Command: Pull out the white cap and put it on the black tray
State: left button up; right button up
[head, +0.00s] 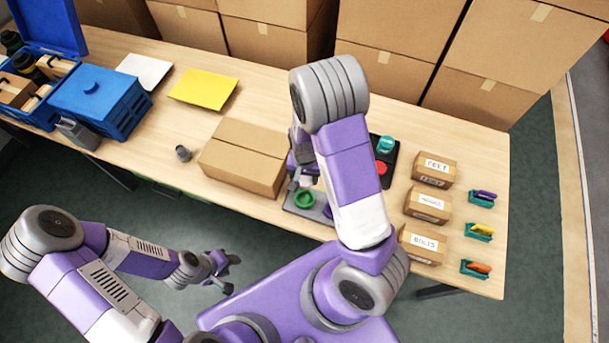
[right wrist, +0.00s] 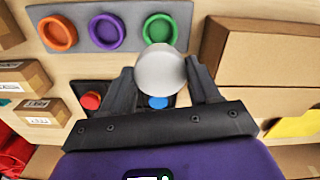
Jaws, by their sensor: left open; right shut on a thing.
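The white cap (right wrist: 161,70) is round and sits between the fingertips of my right gripper (right wrist: 160,80) in the right wrist view. It appears clear of the grey plate (right wrist: 103,38); its height is hard to tell. The black tray (head: 395,160) lies beyond the arm with a teal cap (head: 386,144) and a red cap (head: 380,167). My left gripper (head: 224,272) is open and empty, off the table's front edge.
The grey plate carries orange (right wrist: 58,33), purple (right wrist: 106,31) and green (right wrist: 160,29) rings. A closed cardboard box (head: 245,155) stands left of it. Small labelled boxes (head: 428,205) stand at the right. Stacked cartons (head: 400,35) line the back.

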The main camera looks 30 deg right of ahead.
jog(key=shift+r+p, duration=1.2)
jog(key=shift+r, duration=0.25)
